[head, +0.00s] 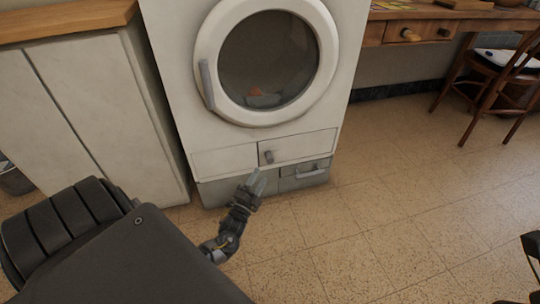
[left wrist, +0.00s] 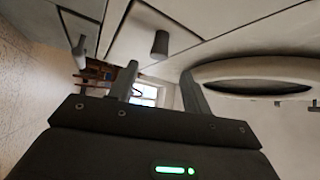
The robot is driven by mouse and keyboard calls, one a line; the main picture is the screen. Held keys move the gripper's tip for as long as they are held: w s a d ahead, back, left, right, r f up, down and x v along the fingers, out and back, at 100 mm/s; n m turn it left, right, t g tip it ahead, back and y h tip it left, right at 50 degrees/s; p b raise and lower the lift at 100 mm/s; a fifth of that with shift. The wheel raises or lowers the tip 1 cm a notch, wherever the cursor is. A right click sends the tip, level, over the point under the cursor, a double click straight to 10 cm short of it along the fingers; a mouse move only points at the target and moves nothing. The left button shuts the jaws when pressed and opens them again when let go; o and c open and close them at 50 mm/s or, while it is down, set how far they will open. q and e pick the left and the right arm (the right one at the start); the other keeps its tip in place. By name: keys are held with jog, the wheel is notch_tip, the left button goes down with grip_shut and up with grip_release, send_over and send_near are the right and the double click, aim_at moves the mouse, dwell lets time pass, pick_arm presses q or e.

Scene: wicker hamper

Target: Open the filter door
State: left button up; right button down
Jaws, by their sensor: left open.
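The white washing machine (head: 180,100) stands ahead with its round door shut. Below the round door is a row of low panels. The right white panel (head: 305,145), likely the filter door, has a small grey knob (head: 269,156) near its left edge and looks shut. My left gripper (head: 257,178) is open and empty, just below and in front of this knob, apart from it. In the left wrist view the knob (left wrist: 160,44) shows beyond the gap between the open fingers (left wrist: 158,72). My right gripper is not in view.
A grey lower panel with a bar handle (head: 312,172) sits under the white one. A white cabinet (head: 100,110) stands close on the left. A wooden desk (head: 440,28) and chair (head: 500,75) are at the right. The tiled floor (head: 400,200) in front is clear.

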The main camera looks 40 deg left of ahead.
aim_at(270, 159)
pick_arm(q)
jog(key=b+x, duration=0.3)
jog(key=x, duration=0.6)
jog(key=shift+w+r, duration=0.1)
jog(key=shift+w, duration=0.25)
grip_shut()
